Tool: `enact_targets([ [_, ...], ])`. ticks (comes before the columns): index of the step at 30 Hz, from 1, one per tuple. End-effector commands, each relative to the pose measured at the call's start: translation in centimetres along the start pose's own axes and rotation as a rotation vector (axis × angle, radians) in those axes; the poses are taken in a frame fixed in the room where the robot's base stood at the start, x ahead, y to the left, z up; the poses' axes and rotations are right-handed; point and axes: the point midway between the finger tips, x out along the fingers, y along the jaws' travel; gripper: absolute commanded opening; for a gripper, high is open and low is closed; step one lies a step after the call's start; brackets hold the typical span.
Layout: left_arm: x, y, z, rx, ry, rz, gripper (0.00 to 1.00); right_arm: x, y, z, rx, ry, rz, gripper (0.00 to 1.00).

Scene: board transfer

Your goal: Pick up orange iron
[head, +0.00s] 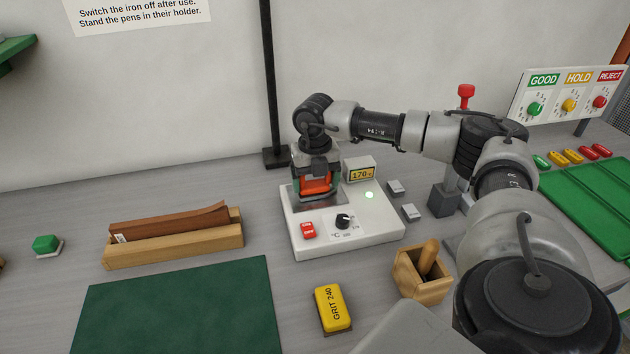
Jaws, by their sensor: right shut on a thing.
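The orange iron (316,186) is on the white heating station (372,229) in the middle of the bench. My right gripper (317,173) reaches down over it from above and is shut on it. The gripper hides much of the iron's upper part. I cannot tell whether the iron touches the station's plate or is slightly above it. The station has a red switch, a black dial, a lit green lamp and a small display (361,174) reading 170. My left gripper is not in view.
A yellow GRIT 240 block (332,308), a wooden holder (409,282) and a dark green mat (178,310) lie in front. A wooden tray (180,247) with brown strips is left. A black post (270,90) stands behind. Green trays (580,200) are right.

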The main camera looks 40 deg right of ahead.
Motion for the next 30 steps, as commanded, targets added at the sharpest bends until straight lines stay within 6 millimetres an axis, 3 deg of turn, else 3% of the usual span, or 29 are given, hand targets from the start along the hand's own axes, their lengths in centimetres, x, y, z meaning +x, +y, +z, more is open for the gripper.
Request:
enact_targets([
  [5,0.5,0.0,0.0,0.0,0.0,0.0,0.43,-1.6,0.1,0.1,0.0,-0.004,0.004,0.48],
  [9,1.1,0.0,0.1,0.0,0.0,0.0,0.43,-4.1,-0.1,0.0,0.001,-0.005,0.003,0.48],
  [21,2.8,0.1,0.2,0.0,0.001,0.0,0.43,-9.0,-6.8,-5.9,0.002,-0.004,0.0,0.48],
  [30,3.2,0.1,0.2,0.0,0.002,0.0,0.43,-10.7,-8.7,-7.7,-0.001,-0.002,0.0,0.48],
])
